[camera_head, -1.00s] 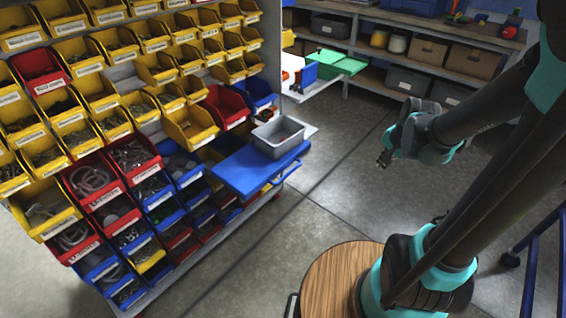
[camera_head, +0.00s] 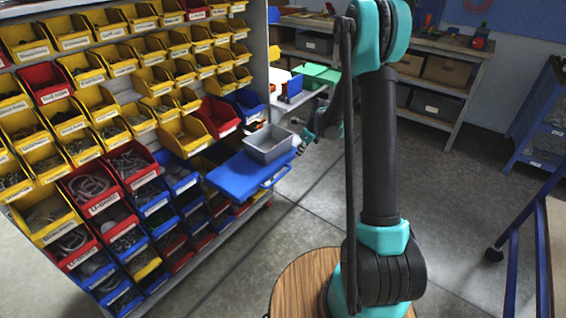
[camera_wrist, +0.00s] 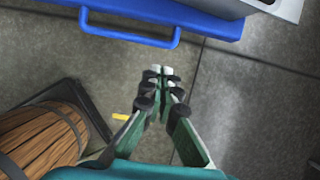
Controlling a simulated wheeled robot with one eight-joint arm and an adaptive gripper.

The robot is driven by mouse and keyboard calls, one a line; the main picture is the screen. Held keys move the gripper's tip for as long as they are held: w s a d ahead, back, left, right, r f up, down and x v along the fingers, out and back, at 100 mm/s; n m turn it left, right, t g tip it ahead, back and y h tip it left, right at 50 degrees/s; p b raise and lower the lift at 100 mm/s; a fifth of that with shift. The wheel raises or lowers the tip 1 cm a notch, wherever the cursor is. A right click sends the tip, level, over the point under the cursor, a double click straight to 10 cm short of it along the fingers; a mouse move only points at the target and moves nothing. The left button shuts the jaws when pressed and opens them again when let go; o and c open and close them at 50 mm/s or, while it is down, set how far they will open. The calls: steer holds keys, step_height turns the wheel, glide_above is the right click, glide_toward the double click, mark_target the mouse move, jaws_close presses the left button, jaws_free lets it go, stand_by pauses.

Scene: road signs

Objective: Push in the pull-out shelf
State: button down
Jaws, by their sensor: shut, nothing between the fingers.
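The blue pull-out shelf (camera_head: 238,178) sticks out from the front of the bin rack, with a handle along its outer edge. A grey open bin (camera_head: 268,146) stands on it. In the wrist view the shelf's edge (camera_wrist: 150,22) and its handle (camera_wrist: 130,40) cross the top, with a corner of the grey bin at the upper right. My gripper (camera_wrist: 162,72) is shut and empty, over bare floor and apart from the handle in the picture.
The rack holds yellow, red and blue bins (camera_head: 185,135) around the shelf. Green bins (camera_head: 316,74) stand on a white shelf behind. A workbench (camera_head: 430,48) is at the back, and a blue cart frame (camera_head: 515,240) is at the right. Floor in front of the rack is clear.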

mark_target(281, 166)
steer(key=x, duration=0.3)
steer(key=a+x, duration=0.1)
steer(key=x, duration=0.3)
steer(key=w+a+r+x, duration=0.1)
steer(key=x, duration=0.2)
steer(key=shift+w+a+f, duration=0.1)
steer(key=shift+w+f, duration=0.1)
steer(key=shift+f, duration=0.2)
steer(key=shift+w+a, duration=0.45)
steer(key=shift+a, duration=0.15)
steer(key=shift+w+a, duration=0.25)
steer(key=w+a, duration=0.3)
steer(key=a, duration=0.1)
steer(key=w+a, duration=0.7)
steer(key=a, duration=0.2)
steer(key=shift+w, duration=0.15)
